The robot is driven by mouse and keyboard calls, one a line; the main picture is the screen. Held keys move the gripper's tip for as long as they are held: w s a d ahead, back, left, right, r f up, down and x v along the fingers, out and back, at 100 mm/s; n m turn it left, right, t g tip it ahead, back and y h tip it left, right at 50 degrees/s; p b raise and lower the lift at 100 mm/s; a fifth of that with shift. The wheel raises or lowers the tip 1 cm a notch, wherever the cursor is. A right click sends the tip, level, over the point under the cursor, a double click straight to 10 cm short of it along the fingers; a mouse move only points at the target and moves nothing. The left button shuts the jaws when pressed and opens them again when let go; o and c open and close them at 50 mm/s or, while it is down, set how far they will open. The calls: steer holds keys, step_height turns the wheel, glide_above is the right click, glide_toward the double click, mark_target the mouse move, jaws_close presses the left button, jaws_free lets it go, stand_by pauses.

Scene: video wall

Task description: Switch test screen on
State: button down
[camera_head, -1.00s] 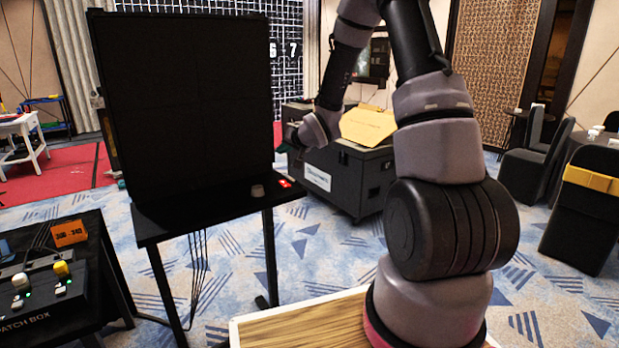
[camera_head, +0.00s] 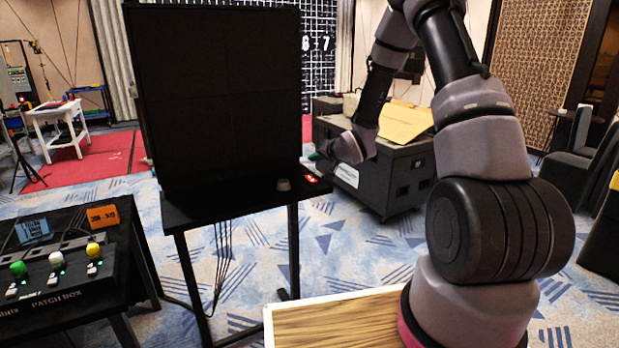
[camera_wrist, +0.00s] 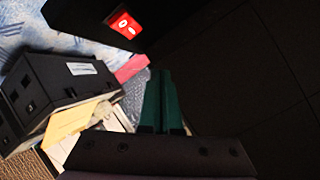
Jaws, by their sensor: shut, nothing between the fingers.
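The test screen (camera_head: 222,95) is a large, dark panel on a black stand table (camera_head: 215,213). A red rocker switch (camera_head: 310,179) with white marks sits at the table's right end. It shows enlarged in the wrist view (camera_wrist: 124,24), above and left of the fingertips. I cannot tell which side of it is pressed. My gripper (camera_head: 316,156) is just beyond the switch in the head view, apart from it as far as I can see. Its green fingers (camera_wrist: 164,78) are shut and empty in the wrist view.
A small grey knob (camera_head: 283,184) stands on the table left of the switch. A patch box (camera_head: 60,280) with green, white and yellow knobs is at lower left. A black case (camera_head: 405,185) with cardboard on top stands behind my arm. Cables hang below the table.

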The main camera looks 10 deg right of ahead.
mark_target(312, 180)
steer(key=shift+w+a+f, duration=0.1)
steer(key=shift+w+f, duration=0.15)
steer(key=shift+f, duration=0.55)
steer(key=shift+w+a+f, duration=0.1)
steer(key=shift+w+f, duration=0.15)
steer(key=shift+f, duration=0.55)
steer(key=shift+w+a+f, duration=0.1)
steer(key=shift+w+f, duration=0.15)
steer(key=shift+f, duration=0.55)
steer(key=shift+f, duration=0.1)
steer(key=shift+w+f, duration=0.15)
steer(key=shift+f, duration=0.15)
steer(key=shift+w+a+f, duration=0.1)
steer(key=shift+f, duration=0.25)
stand_by(0.7)
stand_by(0.3)
steer(key=shift+s+r, duration=0.25)
steer(key=shift+r, duration=0.55)
steer(key=shift+s+d+r, duration=0.1)
steer(key=shift+s+r, duration=0.15)
steer(key=shift+r, duration=0.55)
steer(key=shift+s+d+r, duration=0.15)
steer(key=shift+s+r, duration=0.1)
steer(key=shift+r, duration=0.5)
steer(key=shift+s+d+r, duration=0.1)
steer(key=shift+s+r, duration=0.15)
steer(key=shift+r, duration=0.55)
steer(key=shift+r, duration=0.1)
